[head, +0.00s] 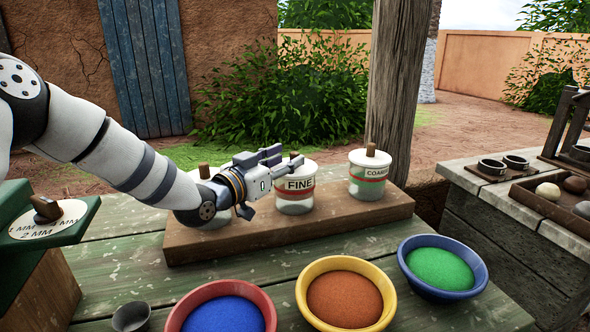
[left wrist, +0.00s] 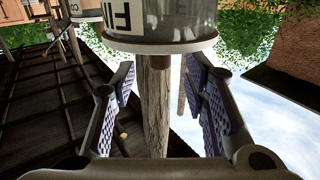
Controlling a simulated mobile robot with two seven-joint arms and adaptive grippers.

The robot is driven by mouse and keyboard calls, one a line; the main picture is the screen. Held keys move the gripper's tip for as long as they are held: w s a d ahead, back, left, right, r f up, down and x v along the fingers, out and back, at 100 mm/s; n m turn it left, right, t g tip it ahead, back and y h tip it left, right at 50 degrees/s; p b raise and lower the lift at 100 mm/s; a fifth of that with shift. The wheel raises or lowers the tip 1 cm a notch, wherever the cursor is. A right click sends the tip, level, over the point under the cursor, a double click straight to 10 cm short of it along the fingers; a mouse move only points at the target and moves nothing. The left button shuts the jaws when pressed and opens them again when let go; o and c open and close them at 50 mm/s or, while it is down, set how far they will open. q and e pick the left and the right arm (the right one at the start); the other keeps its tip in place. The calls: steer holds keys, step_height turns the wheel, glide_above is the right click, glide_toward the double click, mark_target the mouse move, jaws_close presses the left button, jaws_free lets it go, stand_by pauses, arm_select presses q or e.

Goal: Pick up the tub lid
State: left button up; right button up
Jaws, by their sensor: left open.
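In the left wrist view the FINE lid (left wrist: 160,43) shows upside down, between and just beyond the open fingers (left wrist: 162,72). Whether they touch the knob I cannot tell. The right tub (head: 369,188) is labelled COARSE, with its lid (head: 370,158) on. My arm mostly hides the left tub (head: 207,240).
In front stand a red bowl (head: 180,312) of blue powder, a yellow bowl (head: 303,300) of brown powder and a blue bowl (head: 440,293) of green powder. A small grey cup (head: 131,317) is at front left. A wooden post (head: 396,90) rises behind the COARSE tub.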

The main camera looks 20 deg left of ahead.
mark_target(291, 156)
arm_select(q)
steer(key=x, duration=0.3)
steer(key=shift+w+d+f, duration=0.15)
steer(key=shift+w+f, duration=0.05)
steer(key=shift+f, duration=0.15)
steer(key=shift+w+r+b, duration=0.1)
steer(key=shift+w+b, duration=0.2)
steer(key=shift+r, duration=0.2)
arm_select(e)
steer(key=shift+s+f, duration=0.4)
steer(key=shift+f, duration=0.1)
arm_select(q)
jaws_close()
